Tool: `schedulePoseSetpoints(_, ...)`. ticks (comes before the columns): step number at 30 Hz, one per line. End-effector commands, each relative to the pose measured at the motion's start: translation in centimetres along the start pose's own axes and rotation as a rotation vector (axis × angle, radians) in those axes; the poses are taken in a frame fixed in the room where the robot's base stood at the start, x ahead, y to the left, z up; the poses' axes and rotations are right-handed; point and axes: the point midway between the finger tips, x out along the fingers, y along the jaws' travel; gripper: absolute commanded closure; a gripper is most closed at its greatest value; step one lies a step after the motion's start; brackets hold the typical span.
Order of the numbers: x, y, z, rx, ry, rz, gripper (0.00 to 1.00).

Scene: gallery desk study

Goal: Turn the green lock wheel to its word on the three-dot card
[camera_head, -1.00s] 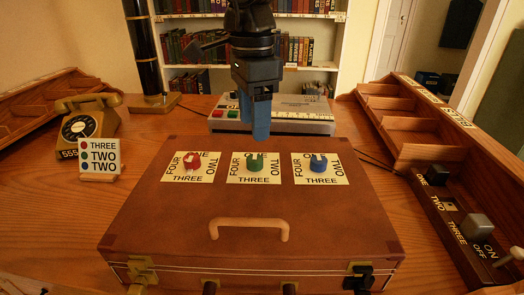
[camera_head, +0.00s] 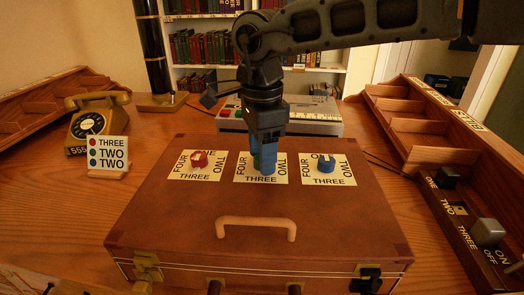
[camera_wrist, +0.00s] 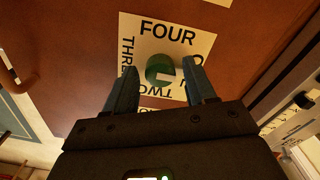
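The green lock wheel (camera_wrist: 160,68) is the middle one of three on the brown case (camera_head: 190,235). Its word plate (camera_head: 262,180) reads ONE, TWO, THREE, FOUR around it. In the wrist view the wheel's pale notch seems to face the word ONE. My gripper (camera_head: 265,165) points down over the wheel and largely hides it in the head view. In the wrist view its two blue fingers stand on either side of the wheel, with gaps showing.
The red wheel (camera_head: 199,159) and blue wheel (camera_head: 326,163) sit close on either side. A telephone (camera_head: 92,118) stands behind the card. A device with buttons (camera_head: 315,122) lies behind the case, and a wooden organiser (camera_head: 420,145) runs along the right.

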Motion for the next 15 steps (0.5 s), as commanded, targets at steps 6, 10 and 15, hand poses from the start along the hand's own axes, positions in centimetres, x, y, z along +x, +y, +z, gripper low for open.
schedulePoseSetpoints(6,-0.03,-0.01,0.0,0.0,0.0,0.0,0.67)
schedulePoseSetpoints(10,-0.03,0.0,0.0,0.0,0.0,0.0,0.79)
schedulePoseSetpoints(15,-0.04,0.01,0.0,0.0,0.0,0.0,0.95)
